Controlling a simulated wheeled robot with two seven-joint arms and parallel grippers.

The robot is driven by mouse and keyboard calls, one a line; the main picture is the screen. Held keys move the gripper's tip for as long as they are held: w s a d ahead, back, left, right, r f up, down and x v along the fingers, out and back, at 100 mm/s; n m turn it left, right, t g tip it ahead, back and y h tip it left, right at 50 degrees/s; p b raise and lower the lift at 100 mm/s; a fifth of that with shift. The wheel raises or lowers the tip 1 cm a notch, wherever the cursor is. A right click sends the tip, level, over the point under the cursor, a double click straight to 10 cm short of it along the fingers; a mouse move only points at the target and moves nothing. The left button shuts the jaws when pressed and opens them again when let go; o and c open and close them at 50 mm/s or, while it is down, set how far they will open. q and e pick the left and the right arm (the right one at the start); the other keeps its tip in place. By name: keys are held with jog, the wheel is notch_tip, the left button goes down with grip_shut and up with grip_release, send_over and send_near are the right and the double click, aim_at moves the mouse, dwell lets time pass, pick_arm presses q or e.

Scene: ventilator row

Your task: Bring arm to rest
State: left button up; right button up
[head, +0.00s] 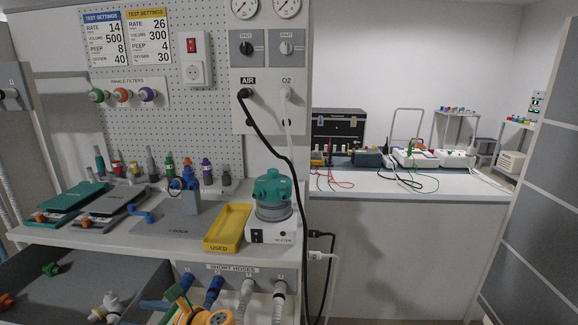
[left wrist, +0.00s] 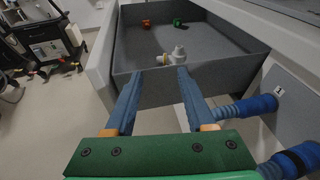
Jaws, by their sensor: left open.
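My left gripper (head: 152,308) is at the bottom of the head view, low in front of the bench, partly cut off by the picture edge. Its yellow and green wrist parts show beside the short hoses. In the left wrist view its two blue fingers (left wrist: 160,74) are spread apart with nothing between them. They point towards the open grey drawer (left wrist: 215,88). A white fitting (left wrist: 175,56) lies inside the drawer beyond the fingertips; contact cannot be told. My right gripper is in neither view.
The drawer (head: 62,268) also holds green (head: 51,269) and orange fittings. Blue and grey short hoses (head: 247,297) hang under the bench edge, close to my left gripper. On the bench stand a yellow tray (head: 228,228) and a heater (head: 271,225). Open floor (left wrist: 62,125) shows left of the drawer.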

pick_arm(q)
jog(key=s+d+f+n+h+p, duration=0.1)
jog(key=s+d+f+h, duration=0.2)
jog(key=f, duration=0.4)
jog(key=s+f+n+g+h+p, duration=0.1)
jog(key=s+f+h, duration=0.1)
jog(key=s+f, duration=0.45)
jog(key=s+d+f+n+h+p, duration=0.1)
jog(key=s+d+f+h, duration=0.15)
jog(key=f, duration=0.65)
jog(key=s+d+f+n+h+p, duration=0.1)
jog(key=s+d+f+n+h, duration=0.1)
jog(key=s+n, duration=0.3)
jog(key=s+d+f+n+g+h+p, duration=0.1)
jog(key=s+d+f+n+h, duration=0.2)
jog(key=s, duration=1.1)
jog(key=s+d+f+n+g+h+p, duration=0.1)
jog(key=s+d+f+n+h+p, duration=0.1)
jog(key=s+f+n, duration=0.2)
jog(key=s+n, duration=0.3)
jog(key=s, duration=0.3)
jog(key=shift+d+f, duration=0.2)
jog(key=shift+f, duration=0.1)
